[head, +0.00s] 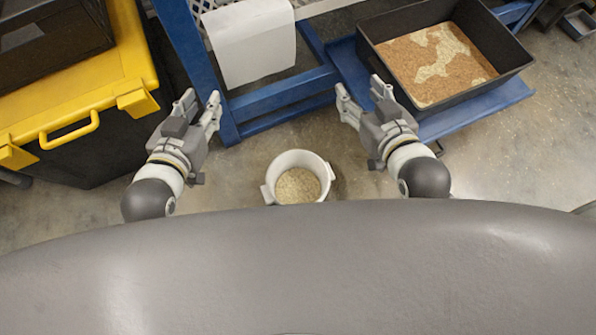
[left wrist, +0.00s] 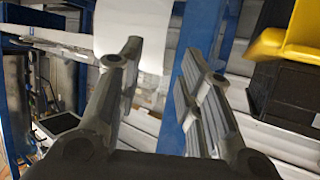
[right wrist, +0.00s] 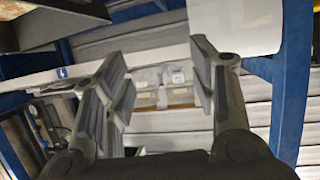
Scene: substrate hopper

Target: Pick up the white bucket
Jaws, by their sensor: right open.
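The white bucket (head: 298,159) stands on the floor in the head view, between my two arms and close to my body. It is upright, has lugs on its sides, and holds pale granular material. My left gripper (head: 201,99) is above and left of it in the picture, open and empty. My right gripper (head: 359,87) is above and right of it, also open and empty. Neither touches the bucket. The left wrist view shows the open left fingers (left wrist: 160,65), and the right wrist view shows the open right fingers (right wrist: 158,70); the bucket is in neither.
A blue frame (head: 283,106) with a hanging white sheet (head: 250,45) stands beyond the bucket. A black tray (head: 490,88) with brown and pale material sits on a blue shelf (head: 480,112) at right. A yellow-lidded black box (head: 105,150) is at left. Floor around the bucket is clear.

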